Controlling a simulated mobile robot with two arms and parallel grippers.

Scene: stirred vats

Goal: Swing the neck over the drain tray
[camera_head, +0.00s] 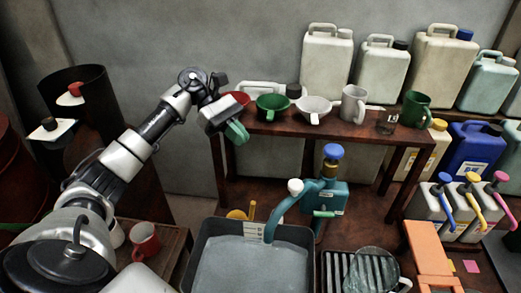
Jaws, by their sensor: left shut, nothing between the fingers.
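The teal neck (283,211) curves from the teal pump body (325,196) down to the left, and its tip hangs over the grey vat (205,225). A white knob (295,187) sits on top of its bend. The drain tray (326,270), with dark and light slats, lies to the right of the vat, and a clear round dish (372,268) rests on it. My left gripper (238,133) is shut and empty, up and to the left of the neck, by the shelf's left end. My right gripper is not in view.
A brown shelf (300,128) carries a red bowl, a green funnel (272,102), a white funnel and mugs. Large jugs (327,65) stand behind it. An orange piece (432,250) lies right of the drain tray.

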